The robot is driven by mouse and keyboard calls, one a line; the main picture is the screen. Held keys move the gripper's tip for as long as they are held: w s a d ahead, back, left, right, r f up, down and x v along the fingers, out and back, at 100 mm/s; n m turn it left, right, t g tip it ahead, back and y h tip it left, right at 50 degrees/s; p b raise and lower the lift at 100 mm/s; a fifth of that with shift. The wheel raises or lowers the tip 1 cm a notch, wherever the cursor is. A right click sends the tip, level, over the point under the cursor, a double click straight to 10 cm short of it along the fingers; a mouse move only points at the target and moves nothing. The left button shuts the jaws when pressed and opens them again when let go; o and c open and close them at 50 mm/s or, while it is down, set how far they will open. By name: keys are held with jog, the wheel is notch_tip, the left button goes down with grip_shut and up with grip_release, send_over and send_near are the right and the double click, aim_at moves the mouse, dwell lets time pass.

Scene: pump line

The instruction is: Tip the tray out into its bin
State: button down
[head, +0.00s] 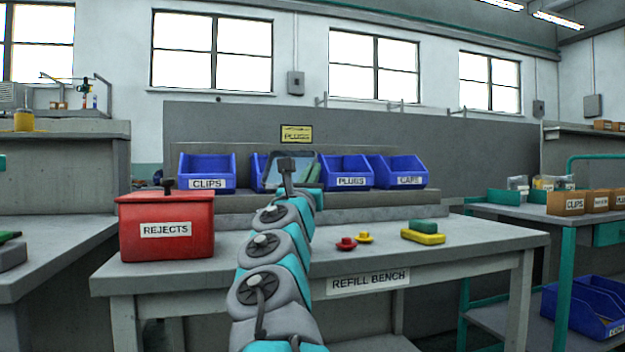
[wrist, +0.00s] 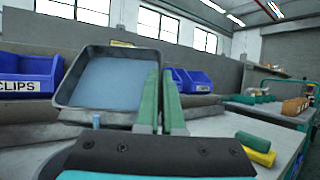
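My gripper (head: 309,174) reaches over the refill bench toward the row of blue bins. In the wrist view its two green fingers (wrist: 161,100) are close together on the right wall of the grey tray (wrist: 67,88). The tray is raised and tilted, with its light blue inside facing the wrist camera; I see no loose parts in it. In the head view the tray (head: 274,168) is in front of a blue bin (head: 258,182), whose label is hidden. The CLIPS bin (head: 207,171) is left of it; the PLUGS bin (head: 346,171) and CAPS bin (head: 399,171) are right.
A red REJECTS box (head: 166,243) stands at the bench's left. Red (head: 346,244) and yellow (head: 364,237) small parts and green (head: 423,226) and yellow (head: 423,238) blocks lie right of my arm. A yellow sign (head: 296,134) hangs above the bins. The bench front right is clear.

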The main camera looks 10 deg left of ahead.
jog(key=shift+b, duration=0.3)
jog(key=shift+s+d+r+t, duration=0.1)
jog(key=shift+s+r+t, duration=0.15)
jog(key=shift+t, duration=0.25)
jog(key=shift+f, duration=0.1)
jog(key=shift+t, duration=0.3)
jog(key=shift+w, duration=0.1)
notch_tip(320, 180, up, 5)
jog(key=p, duration=0.5)
jog(key=r+p, duration=0.1)
jog(key=p, duration=0.2)
jog(key=g+p, duration=0.1)
jog(key=p, duration=0.1)
jog(key=g+p, duration=0.1)
jog(key=p, duration=0.2)
jog(key=shift+r, duration=0.3)
jog(key=shift+f, duration=0.1)
